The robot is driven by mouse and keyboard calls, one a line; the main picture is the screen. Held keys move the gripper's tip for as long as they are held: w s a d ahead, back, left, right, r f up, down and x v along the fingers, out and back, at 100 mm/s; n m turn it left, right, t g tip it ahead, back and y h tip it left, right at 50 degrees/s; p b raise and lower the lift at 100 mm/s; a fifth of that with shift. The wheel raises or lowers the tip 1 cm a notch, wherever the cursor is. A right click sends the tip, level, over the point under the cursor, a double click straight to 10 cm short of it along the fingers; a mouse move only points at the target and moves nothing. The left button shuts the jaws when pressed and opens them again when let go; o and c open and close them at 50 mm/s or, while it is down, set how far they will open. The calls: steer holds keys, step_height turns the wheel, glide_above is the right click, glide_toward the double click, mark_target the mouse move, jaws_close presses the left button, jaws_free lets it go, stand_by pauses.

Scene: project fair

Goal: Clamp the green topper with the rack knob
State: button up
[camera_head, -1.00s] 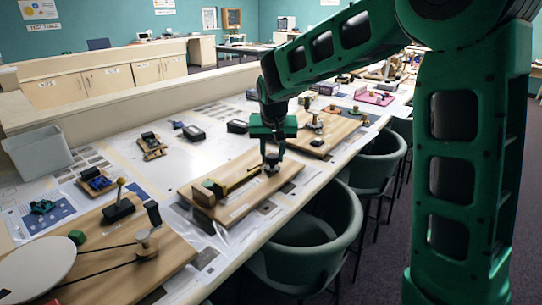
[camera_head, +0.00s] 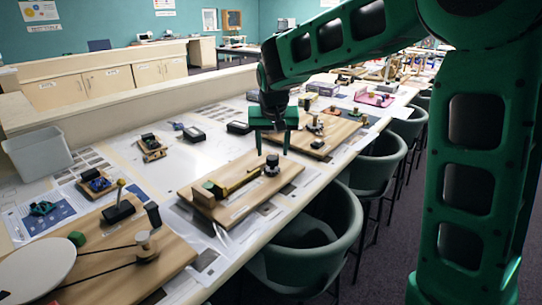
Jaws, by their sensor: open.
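The rack device sits on a wooden board (camera_head: 235,208) in the middle of the table. A brass-coloured rack (camera_head: 240,181) runs along it toward a dark and silver knob (camera_head: 271,165) at the right end. A small green block (camera_head: 214,187) stands at the rack's left end beside a wooden block (camera_head: 203,197); I cannot tell whether the rack touches it. My gripper (camera_head: 273,151) is open and empty, pointing down, with its fingers apart just above the knob. Another green cube (camera_head: 77,238) is on the nearer left board.
The nearer board (camera_head: 172,250) carries a white disc (camera_head: 35,266), a belt and a spool (camera_head: 144,244). Another wooden board (camera_head: 335,136) lies beyond the rack device. A grey bin (camera_head: 38,153) stands at left. Green chairs (camera_head: 312,236) line the table's right edge.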

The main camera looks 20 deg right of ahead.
steer(key=v, duration=0.7)
steer(key=s+d+f+m+g, duration=0.2)
steer(key=s+d+f+g, duration=0.15)
steer(key=s+d, duration=1.35)
steer(key=s+d+f, duration=0.1)
steer(key=s+f, duration=0.3)
steer(key=s, duration=0.6)
steer(key=s+d+f+m+y, duration=0.1)
steer(key=s+f, duration=0.3)
steer(key=s, duration=0.6)
steer(key=shift+s+f+g, duration=0.2)
steer(key=shift+g, duration=0.25)
